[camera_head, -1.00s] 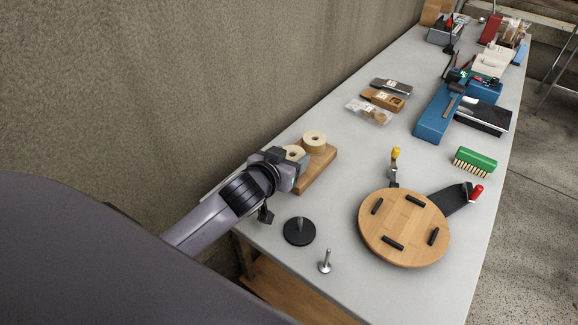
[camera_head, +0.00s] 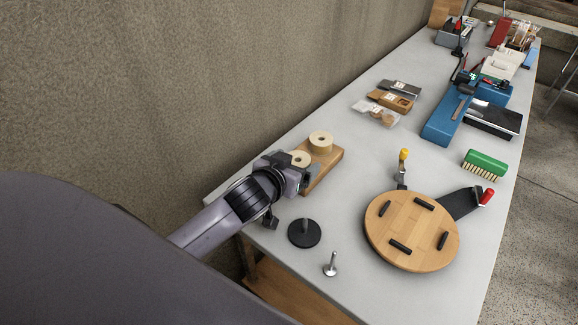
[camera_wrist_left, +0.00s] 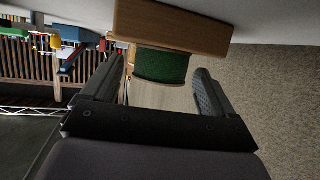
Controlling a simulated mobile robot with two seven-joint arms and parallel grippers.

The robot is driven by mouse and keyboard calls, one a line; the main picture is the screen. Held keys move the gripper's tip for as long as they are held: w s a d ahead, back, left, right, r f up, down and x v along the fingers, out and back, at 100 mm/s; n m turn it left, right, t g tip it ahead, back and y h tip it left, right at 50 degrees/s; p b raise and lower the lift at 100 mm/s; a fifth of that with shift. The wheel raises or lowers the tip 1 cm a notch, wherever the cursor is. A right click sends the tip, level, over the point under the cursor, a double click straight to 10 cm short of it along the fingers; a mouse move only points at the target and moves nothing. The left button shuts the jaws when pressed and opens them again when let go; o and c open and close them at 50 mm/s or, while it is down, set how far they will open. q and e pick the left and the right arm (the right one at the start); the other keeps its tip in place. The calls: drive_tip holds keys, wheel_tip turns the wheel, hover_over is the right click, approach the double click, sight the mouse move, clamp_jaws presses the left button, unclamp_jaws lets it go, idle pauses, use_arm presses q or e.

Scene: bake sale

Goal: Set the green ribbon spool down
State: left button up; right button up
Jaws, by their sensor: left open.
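The green ribbon spool (camera_wrist_left: 160,66), a green band with a pale round end face, shows in the left wrist view against a wooden block (camera_wrist_left: 175,27). My left gripper (camera_wrist_left: 158,78) is open, with one finger on each side of the spool and visible gaps beside it. In the head view, two pale-topped rolls sit on the wooden block (camera_head: 331,162). My left gripper (camera_head: 304,178) is at the nearer roll (camera_head: 299,158), partly covering it; its green side is hidden there. My right gripper is not in view.
A black disc with a post (camera_head: 304,233) and a small metal post (camera_head: 330,264) stand near the table's front. A round wooden turntable (camera_head: 410,232) is to the right. A green brush (camera_head: 485,165) lies beyond. Table (camera_head: 350,205) between block and turntable is clear.

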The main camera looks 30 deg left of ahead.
use_arm(q)
drive_tip(key=v, duration=1.2)
idle(0.3)
drive_tip(key=shift+s, duration=0.1)
